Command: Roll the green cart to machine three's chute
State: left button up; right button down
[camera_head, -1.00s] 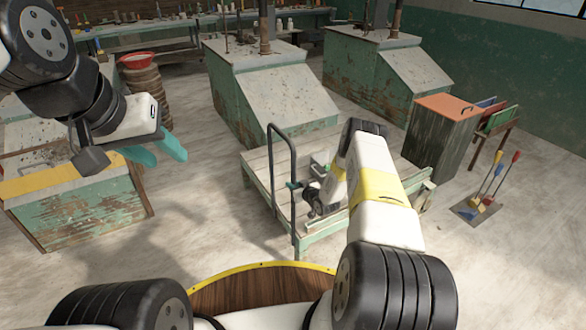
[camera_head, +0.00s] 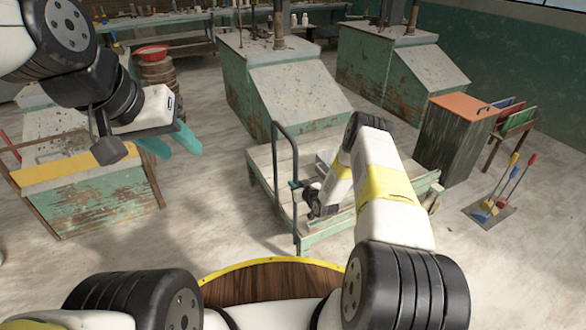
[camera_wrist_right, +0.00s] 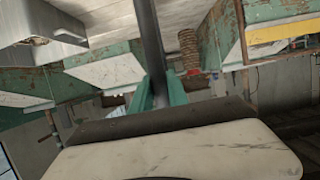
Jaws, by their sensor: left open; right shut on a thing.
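The green cart (camera_head: 405,192) is a low platform with a worn pale wooden deck and green edges, standing on the floor ahead of me. Its dark upright handle (camera_head: 274,150) rises at its left end. My right gripper (camera_head: 297,186) is shut on the near post of the handle; the right wrist view shows the dark bar (camera_wrist_right: 147,35) between its teal fingers. My left gripper (camera_head: 172,143) is open and empty in the air, left of the cart. Green machines with sloping grey chutes stand at the middle (camera_head: 295,92) and back right (camera_head: 433,66). I cannot tell which is machine three.
A worn green bin (camera_head: 105,209) with a yellow edge stands at left. A dark cabinet (camera_head: 450,140) with an orange top stands right, beside a rack of panels (camera_head: 515,118). Floor left of the cart is clear.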

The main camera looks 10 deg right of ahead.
jog(key=s+a, duration=0.2)
jog(key=a, duration=0.4)
jog(key=shift+s+a, duration=0.15)
jog(key=s+a, duration=0.2)
jog(key=a, duration=0.5)
jog(key=shift+s+a, duration=0.25)
jog(key=shift+s, duration=0.15)
jog(key=shift+a, duration=0.1)
jog(key=s+a, duration=0.2)
jog(key=a, duration=0.5)
jog(key=shift+s+a, duration=0.15)
jog(key=shift+s, duration=0.2)
dwell(0.3)
jog(key=s+a, duration=0.2)
jog(key=a, duration=0.5)
jog(key=shift+s+a, duration=0.25)
jog(key=shift+s, duration=0.1)
